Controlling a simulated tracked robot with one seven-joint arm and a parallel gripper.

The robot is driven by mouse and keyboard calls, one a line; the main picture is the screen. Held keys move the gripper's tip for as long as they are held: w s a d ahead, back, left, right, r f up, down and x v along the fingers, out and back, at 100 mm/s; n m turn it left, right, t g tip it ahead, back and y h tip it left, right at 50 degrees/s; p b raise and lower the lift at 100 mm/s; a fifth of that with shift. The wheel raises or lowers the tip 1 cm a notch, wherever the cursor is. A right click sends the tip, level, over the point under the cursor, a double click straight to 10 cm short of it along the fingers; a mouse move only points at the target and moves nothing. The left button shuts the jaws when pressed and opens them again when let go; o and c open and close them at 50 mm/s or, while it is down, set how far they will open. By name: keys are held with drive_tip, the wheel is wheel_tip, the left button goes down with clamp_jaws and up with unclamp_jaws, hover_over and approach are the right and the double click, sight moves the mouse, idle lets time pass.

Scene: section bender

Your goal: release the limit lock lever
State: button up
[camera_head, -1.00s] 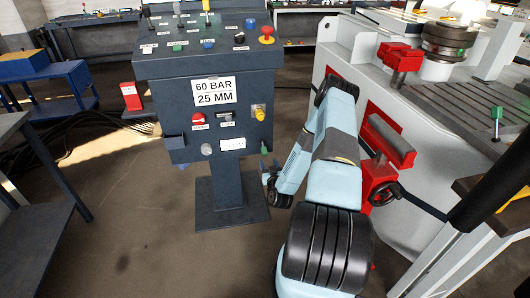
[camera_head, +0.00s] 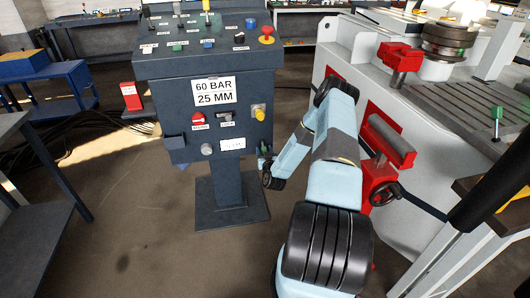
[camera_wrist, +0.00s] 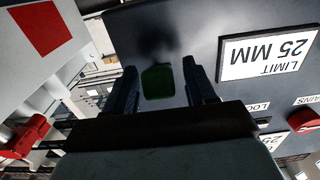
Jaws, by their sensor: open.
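A small green grip (camera_wrist: 158,82), seemingly the lock lever, stands against the console's dark side face in the wrist view. My gripper (camera_wrist: 160,88) is open, with one finger on each side of it and visible gaps. Whether the fingers touch it cannot be told. In the head view my gripper (camera_head: 265,157) is at the console's lower right edge and mostly covers the grip. The console (camera_head: 215,75) carries a "60 BAR / 25 MM" sign (camera_head: 214,91). The "LIMIT 25 MM" plate (camera_wrist: 268,47) shows upside down in the wrist view.
The console front has a red mains knob (camera_head: 198,118) and a yellow knob (camera_head: 258,113). The white bender (camera_head: 435,150) stands to the right, with a red-mounted handwheel (camera_head: 384,193) near my arm. Floor (camera_head: 150,235) to the left is free.

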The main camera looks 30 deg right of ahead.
clamp_jaws()
drive_tip(key=shift+d, duration=0.35)
drive_tip(key=shift+a, duration=0.15)
